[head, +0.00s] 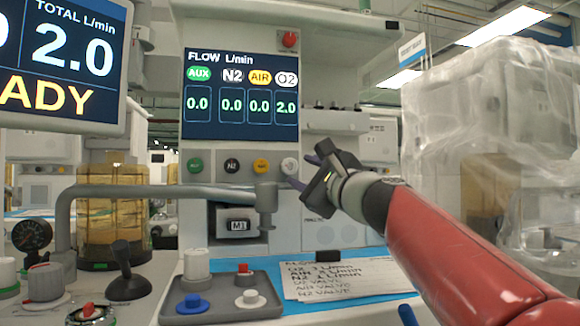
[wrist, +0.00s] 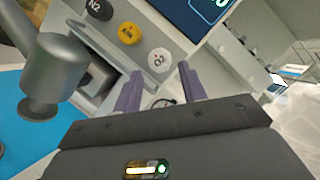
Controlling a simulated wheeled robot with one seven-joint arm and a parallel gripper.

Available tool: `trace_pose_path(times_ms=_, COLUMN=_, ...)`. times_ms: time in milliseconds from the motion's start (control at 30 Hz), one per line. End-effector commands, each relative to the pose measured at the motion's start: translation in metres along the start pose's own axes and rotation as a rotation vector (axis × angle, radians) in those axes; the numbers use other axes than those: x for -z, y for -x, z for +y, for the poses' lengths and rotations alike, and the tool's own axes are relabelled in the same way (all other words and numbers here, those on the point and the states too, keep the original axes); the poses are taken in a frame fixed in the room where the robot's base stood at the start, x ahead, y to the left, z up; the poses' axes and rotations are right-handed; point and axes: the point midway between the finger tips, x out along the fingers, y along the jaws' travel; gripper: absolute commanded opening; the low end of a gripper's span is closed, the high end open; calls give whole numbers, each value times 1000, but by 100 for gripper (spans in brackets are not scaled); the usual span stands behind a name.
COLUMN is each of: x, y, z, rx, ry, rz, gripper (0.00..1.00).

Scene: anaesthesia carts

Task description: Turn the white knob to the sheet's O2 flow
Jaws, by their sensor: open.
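The white O2 knob (head: 289,166) is at the right end of the knob row under the flow screen. It also shows in the wrist view (wrist: 158,60), ahead of my fingers. My gripper (head: 303,171) is open, with its purple fingers just right of the knob in the head view. In the wrist view my gripper (wrist: 160,84) has nothing between its fingers. The flow screen (head: 240,95) reads O2 2.0 and 0.0 for AUX, N2 and AIR. The sheet (head: 340,278) lies on the blue mat; its O2 number is too small to read surely.
Yellow AIR (head: 261,166), black N2 (head: 231,166) and green AUX (head: 195,166) knobs sit left of the white one. A grey pipe arm (head: 160,190) crosses in front below them. A total screen (head: 70,60) reads 2.0. A grey tray (head: 220,300) stands in front.

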Motion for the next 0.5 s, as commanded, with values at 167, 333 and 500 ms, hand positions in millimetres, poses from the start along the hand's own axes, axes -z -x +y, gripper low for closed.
trace_pose_path(times_ms=167, x=-1, y=-32, z=-2, rx=-3, ry=-2, rz=-1, gripper=41)
trace_pose_path(times_ms=333, x=-1, y=-53, z=-2, rx=-2, ry=-1, rz=1, gripper=41)
trace_pose_path(times_ms=500, x=0, y=-62, z=0, rx=-1, ry=1, rz=0, gripper=41)
